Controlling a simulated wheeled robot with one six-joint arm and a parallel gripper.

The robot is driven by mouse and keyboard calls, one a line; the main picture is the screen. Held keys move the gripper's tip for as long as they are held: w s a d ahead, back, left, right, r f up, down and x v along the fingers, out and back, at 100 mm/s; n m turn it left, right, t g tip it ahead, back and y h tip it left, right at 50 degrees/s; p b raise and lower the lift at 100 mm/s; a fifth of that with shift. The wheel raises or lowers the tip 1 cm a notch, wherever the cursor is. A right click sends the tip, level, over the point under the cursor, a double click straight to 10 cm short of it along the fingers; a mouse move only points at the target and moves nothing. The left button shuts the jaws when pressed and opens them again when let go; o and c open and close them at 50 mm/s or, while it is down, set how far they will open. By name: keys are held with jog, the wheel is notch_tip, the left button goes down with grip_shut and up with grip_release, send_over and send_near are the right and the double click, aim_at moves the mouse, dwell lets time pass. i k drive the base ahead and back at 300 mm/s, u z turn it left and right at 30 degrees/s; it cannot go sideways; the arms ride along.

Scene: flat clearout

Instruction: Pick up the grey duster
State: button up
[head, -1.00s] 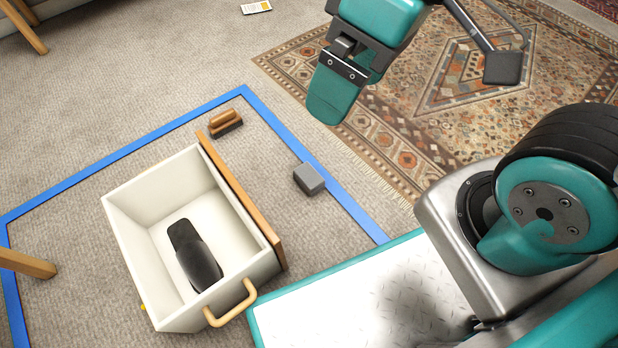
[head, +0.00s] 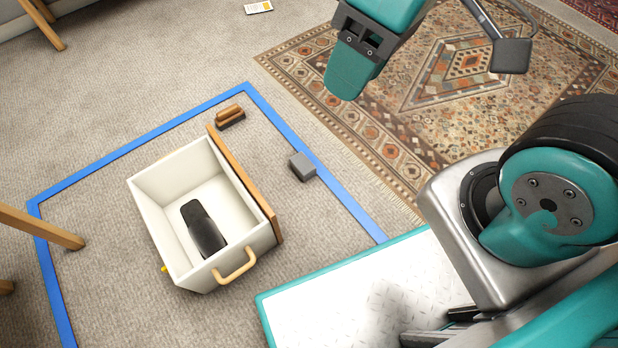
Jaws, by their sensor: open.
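The grey duster (head: 302,167) is a small grey block lying on the carpet, just inside the right edge of the blue tape. My gripper (head: 356,72) shows at the top of the view, with a teal fingertip and black brackets. It is raised over the patterned rug, above and to the right of the duster in the picture. It is open, apart from the duster, and nothing shows in it. One finger largely hides the other.
A white drawer (head: 158,222) with a wooden front holds a black object (head: 203,228). A wooden-handled brush (head: 230,116) lies behind it. Blue tape (head: 130,158) marks off the floor. Wooden legs (head: 40,227) stand at left. Open carpet surrounds the duster.

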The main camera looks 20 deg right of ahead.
aim_at(299, 164)
jog(key=k, duration=0.25)
jog(key=z, duration=1.2)
jog(key=i, duration=0.85)
jog(key=u, duration=1.7)
